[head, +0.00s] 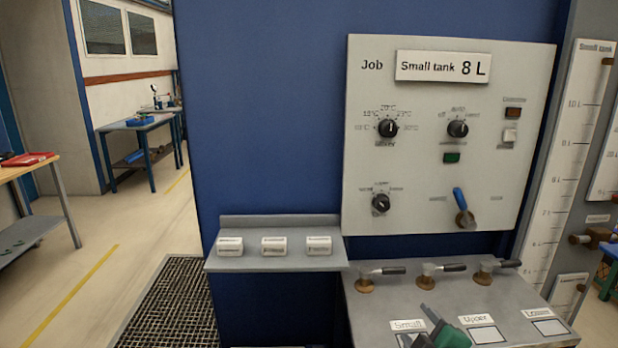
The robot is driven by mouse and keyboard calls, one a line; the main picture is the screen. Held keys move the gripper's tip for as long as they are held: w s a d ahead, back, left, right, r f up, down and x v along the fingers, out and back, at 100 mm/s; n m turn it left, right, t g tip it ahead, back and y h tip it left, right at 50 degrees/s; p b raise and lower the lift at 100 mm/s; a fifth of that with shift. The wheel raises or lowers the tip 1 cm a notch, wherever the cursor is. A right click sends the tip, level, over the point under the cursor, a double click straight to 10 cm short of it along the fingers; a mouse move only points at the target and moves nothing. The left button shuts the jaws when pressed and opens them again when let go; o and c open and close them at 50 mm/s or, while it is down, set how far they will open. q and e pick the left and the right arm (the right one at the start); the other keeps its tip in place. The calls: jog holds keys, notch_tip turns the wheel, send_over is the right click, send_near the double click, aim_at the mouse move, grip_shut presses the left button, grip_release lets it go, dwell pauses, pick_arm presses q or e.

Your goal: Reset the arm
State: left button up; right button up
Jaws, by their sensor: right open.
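My right gripper (436,328) shows only in part at the bottom edge, in green and dark grey. It is open, and I see nothing between its fingers. It is over the front of the grey bench (390,302), near the "Small" and "Upper" labels, below three valves with black levers: left (378,275), middle (440,270) and right (495,267). The light panel (420,210) above has several dark knobs and a blue-handled lever (462,205). My left gripper is out of view.
A grey shelf (275,262) with three small white blocks juts out left of the bench. A "Small tank 8 L" card (443,67) is on the panel. A scale (570,150) stands at right. The floor at left is open beside a dark grating (170,305).

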jog(key=s+a+f+m+g, duration=0.3)
jog(key=s+f+m+g, duration=0.9)
jog(key=s+f, duration=0.95)
notch_tip(320, 180, up, 15)
jog(key=p, duration=1.3)
jog(key=shift+s+d+t, duration=0.2)
jog(key=shift+s+t, duration=0.1)
jog(key=shift+s, duration=0.05)
